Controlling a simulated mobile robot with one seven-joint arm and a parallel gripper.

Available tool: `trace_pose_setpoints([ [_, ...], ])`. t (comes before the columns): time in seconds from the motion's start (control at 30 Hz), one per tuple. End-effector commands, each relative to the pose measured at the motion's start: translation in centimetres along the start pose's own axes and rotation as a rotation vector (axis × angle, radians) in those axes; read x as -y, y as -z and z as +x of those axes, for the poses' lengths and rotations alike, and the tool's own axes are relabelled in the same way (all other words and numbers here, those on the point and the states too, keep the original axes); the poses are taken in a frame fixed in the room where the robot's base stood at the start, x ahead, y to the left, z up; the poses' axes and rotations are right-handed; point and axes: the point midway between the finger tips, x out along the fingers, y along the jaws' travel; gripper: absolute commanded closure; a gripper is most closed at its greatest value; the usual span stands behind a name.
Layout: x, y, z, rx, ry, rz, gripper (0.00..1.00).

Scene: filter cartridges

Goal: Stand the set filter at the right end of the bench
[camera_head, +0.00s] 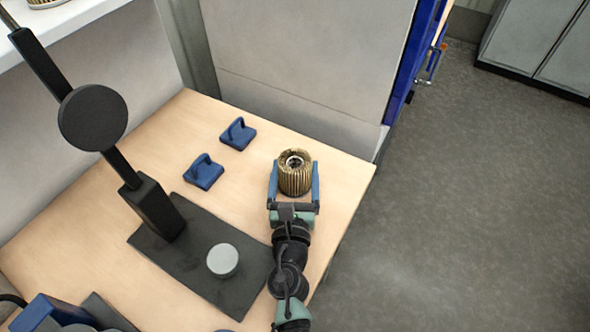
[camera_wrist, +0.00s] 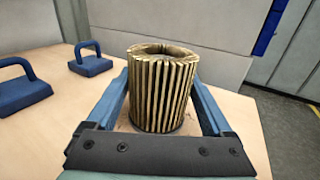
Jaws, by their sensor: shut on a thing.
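The filter (camera_head: 295,176) is a short pleated cylinder, tan-gold with dark grooves and an open ring at its top. It is upright near the right end of the wooden bench (camera_head: 340,178). My gripper (camera_head: 294,184) has one blue finger on each side of it and is shut on it. In the wrist view the filter (camera_wrist: 160,92) stands between the two fingers (camera_wrist: 160,105), its dark lower rim close to the bench top. I cannot tell for sure whether its base touches the wood.
Two blue handled blocks (camera_head: 204,173) (camera_head: 238,134) sit left of the filter. A black stand (camera_head: 155,212) with a round dark disc and a flat base plate holding a grey cylinder (camera_head: 222,260) is further left. The bench's right edge drops to the floor. Bare wood surrounds the filter.

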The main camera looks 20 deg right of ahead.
Motion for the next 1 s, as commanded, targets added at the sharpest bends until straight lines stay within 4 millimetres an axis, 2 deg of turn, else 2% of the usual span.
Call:
trace_pose_setpoints([
  [0.07, 0.0, 0.2, 0.0, 0.001, 0.000, 0.000, 0.69],
  [0.1, 0.0, 0.1, 0.0, 0.001, 0.000, 0.000, 0.13],
  [0.17, 0.0, 0.1, 0.0, 0.001, 0.000, 0.000, 0.02],
  [0.4, 0.0, 0.1, 0.0, -0.001, 0.000, 0.000, 0.00],
  [0.53, 0.0, -0.7, 0.0, 0.000, 0.000, 0.000, 0.00],
  [1.0, 0.0, -8.1, 0.0, 0.001, 0.000, 0.001, 0.00],
])
